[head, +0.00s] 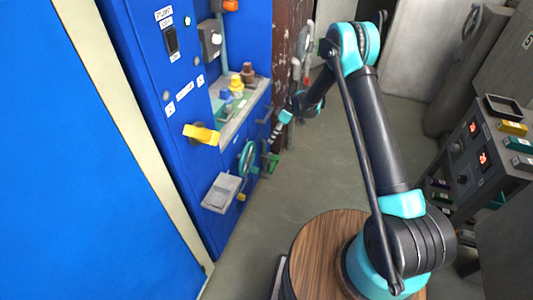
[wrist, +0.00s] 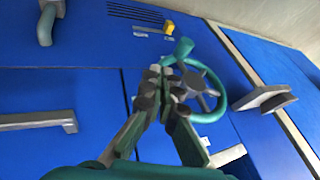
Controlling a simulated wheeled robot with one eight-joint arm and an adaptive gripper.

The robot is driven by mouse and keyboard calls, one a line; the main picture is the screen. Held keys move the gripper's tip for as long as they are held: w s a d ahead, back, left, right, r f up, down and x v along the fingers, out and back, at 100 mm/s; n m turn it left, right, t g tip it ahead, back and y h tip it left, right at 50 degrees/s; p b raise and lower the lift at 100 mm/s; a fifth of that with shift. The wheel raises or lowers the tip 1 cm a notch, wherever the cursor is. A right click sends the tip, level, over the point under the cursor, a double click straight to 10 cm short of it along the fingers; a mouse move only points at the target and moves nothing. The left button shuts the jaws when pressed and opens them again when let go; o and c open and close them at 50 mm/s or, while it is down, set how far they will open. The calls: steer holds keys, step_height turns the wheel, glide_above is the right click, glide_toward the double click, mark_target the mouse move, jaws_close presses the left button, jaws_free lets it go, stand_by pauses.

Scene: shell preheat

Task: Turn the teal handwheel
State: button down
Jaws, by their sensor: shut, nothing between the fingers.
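The teal handwheel (head: 246,157) is on the front of the blue cabinet, left of my gripper in the head view. In the wrist view the teal handwheel (wrist: 221,101) shows its rim, grey hub with spokes and a teal knob (wrist: 183,47) at the upper left of the rim. My gripper (wrist: 164,74) is shut and empty, its fingertips overlapping the wheel's left side close to the knob. I cannot tell whether they touch it. My gripper (head: 278,131) looks small and partly unclear in the head view, beside the cabinet front.
The blue cabinet carries a yellow handle (head: 202,134), a grey tray-like ledge (head: 221,193) below it and a shelf (head: 240,112) with small coloured items. A grey bar handle (wrist: 38,120) shows in the wrist view. A dark instrument cart (head: 470,150) stands at the right. Floor between is clear.

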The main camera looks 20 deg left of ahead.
steer(key=s+a+f, duration=0.4)
steer(key=s+f, duration=0.3)
steer(key=f, duration=0.2)
steer(key=shift+s+f, duration=0.25)
steer(key=shift+f, duration=0.1)
steer(key=shift+s+f, duration=0.25)
steer(key=shift+s, duration=0.25)
